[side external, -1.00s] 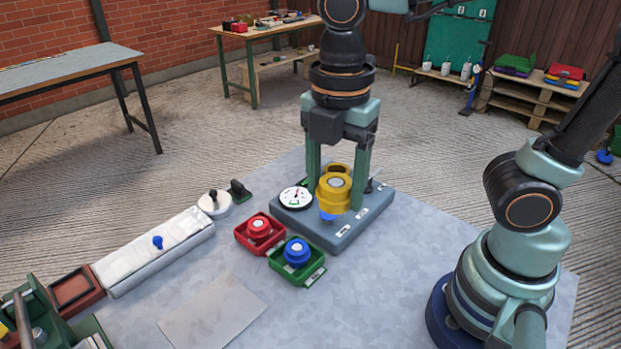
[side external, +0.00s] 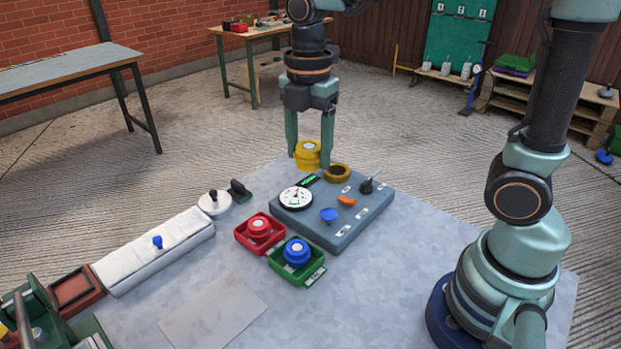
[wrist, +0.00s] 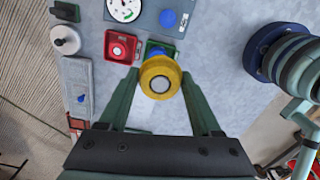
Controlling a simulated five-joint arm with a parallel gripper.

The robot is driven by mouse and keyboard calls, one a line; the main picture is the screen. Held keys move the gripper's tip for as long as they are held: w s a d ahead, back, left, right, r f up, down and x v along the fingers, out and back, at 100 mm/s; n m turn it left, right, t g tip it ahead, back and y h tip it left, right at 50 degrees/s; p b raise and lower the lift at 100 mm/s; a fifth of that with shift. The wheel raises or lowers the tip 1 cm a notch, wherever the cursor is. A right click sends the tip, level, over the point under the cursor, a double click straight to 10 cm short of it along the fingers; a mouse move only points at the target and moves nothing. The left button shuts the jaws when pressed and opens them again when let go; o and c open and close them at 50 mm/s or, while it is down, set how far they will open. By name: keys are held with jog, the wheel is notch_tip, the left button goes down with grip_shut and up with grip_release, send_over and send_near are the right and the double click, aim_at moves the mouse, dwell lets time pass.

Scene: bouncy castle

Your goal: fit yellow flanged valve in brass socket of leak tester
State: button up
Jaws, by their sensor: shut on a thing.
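The yellow flanged valve (side external: 307,154) is held in the air between the two fingers of my gripper (side external: 309,160). It looks upright, and in the wrist view the valve (wrist: 160,80) shows its round yellow flange and pale centre. The leak tester (side external: 330,215) is a blue-grey block on the table with a dial gauge, a blue knob and an orange lever. Its brass socket (side external: 337,173) is an open ring at the far side, and it looks empty. In the side view the valve appears just up and left of the socket, apart from it. The socket does not show in the wrist view.
A red tray (side external: 247,245) with a red valve and a green tray (side external: 310,280) with a blue valve stand in front of the tester. A long white case (side external: 155,255) lies to the left. A black toggle (side external: 369,183) stands up on the tester.

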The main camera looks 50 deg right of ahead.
jog(key=shift+w+d+f, duration=1.45)
jog(key=shift+d+f, duration=0.9)
jog(key=shift+d, duration=1)
jog(key=shift+w+d+f, duration=1.45)
jog(key=shift+d+f, duration=0.9)
jog(key=shift+d, duration=1.05)
jog(key=shift+w+d+f, duration=1.45)
jog(key=shift+d+f, duration=0.9)
jog(key=shift+d, duration=1)
jog(key=shift+f, duration=1.1)
jog(key=o, duration=1.5)
jog(key=shift+c, duration=0.2)
jog(key=shift+w, duration=0.1)
jog(key=shift+c, duration=0.9)
jog(key=shift+o, duration=0.2)
